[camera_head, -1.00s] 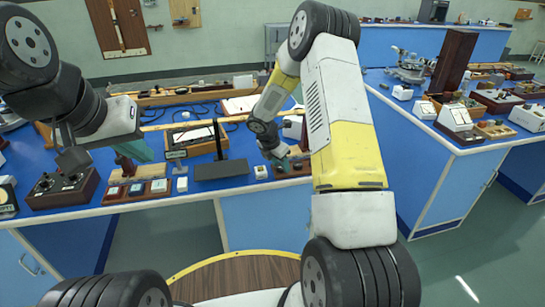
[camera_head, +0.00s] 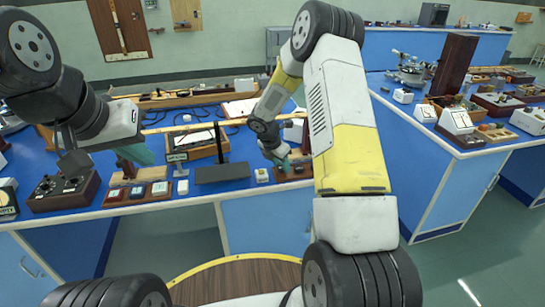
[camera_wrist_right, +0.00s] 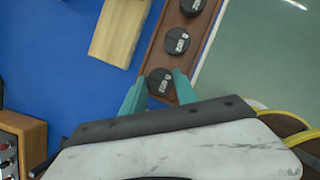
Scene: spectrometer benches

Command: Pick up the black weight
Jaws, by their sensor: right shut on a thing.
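Several round black weights with pale labels stand in a row in a brown wooden holder (camera_wrist_right: 150,58) in the right wrist view. My right gripper's teal fingers (camera_wrist_right: 160,90) are shut on the nearest black weight (camera_wrist_right: 160,78), one finger on each side of it. The weight is still in or just over the holder; I cannot tell if it is raised. In the head view my right gripper (camera_head: 281,160) is low over the bench's front edge at the holder (camera_head: 293,172). My left gripper (camera_head: 136,155) hangs over the bench's left part; its opening is unclear.
A pale wooden block (camera_wrist_right: 118,30) lies beside the holder. A dark stand with an upright post (camera_head: 222,172) and a small white block (camera_head: 262,176) are left of the right gripper. A black control box (camera_head: 65,190) is at far left. The floor lies beyond the bench edge.

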